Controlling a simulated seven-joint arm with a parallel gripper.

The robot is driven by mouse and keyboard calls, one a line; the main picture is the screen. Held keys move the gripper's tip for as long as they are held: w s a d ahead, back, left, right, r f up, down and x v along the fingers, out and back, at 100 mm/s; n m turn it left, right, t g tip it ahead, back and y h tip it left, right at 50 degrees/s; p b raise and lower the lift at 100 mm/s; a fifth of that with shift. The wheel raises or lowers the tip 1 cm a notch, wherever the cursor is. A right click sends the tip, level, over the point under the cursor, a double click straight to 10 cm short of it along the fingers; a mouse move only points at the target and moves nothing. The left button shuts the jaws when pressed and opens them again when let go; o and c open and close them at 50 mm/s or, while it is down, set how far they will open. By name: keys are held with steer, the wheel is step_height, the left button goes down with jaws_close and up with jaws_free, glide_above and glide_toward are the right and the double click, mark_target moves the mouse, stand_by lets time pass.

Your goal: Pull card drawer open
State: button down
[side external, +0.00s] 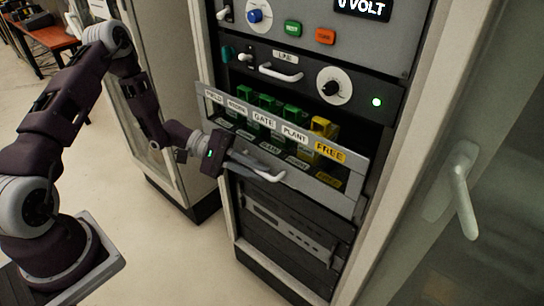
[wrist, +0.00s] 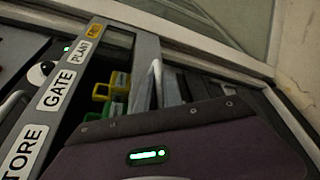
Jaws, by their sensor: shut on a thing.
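The card drawer (side external: 350,192) sits in the middle of the rack. Its grey front has a label strip reading STORE, GATE, PLANT and a yellow FREE. Green cards (side external: 291,112) and a yellow card (side external: 323,128) stand behind the strip. The drawer stands out from the rack. Its pale bar handle (side external: 270,176) is low on the front. My gripper (side external: 240,158) comes in from the left and is shut on the handle; the fingertips are hard to make out. In the wrist view, the purple gripper body hides much of the drawer's lower part, and the labels (wrist: 62,80) show at the left.
Above the drawer is a panel with a white handle (side external: 281,73), a black knob (side external: 333,87) and a green light (side external: 376,102). A vented unit (side external: 290,228) is below. An open cabinet door with a lever handle (side external: 463,190) stands at the right. The floor in front is clear.

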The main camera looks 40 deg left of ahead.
steer(key=s, duration=0.9)
steer(key=shift+s, duration=0.1)
steer(key=c, duration=1.8)
jaws_free()
steer(key=shift+o, duration=0.2)
steer(key=v, duration=0.7)
steer(key=shift+o, duration=0.4)
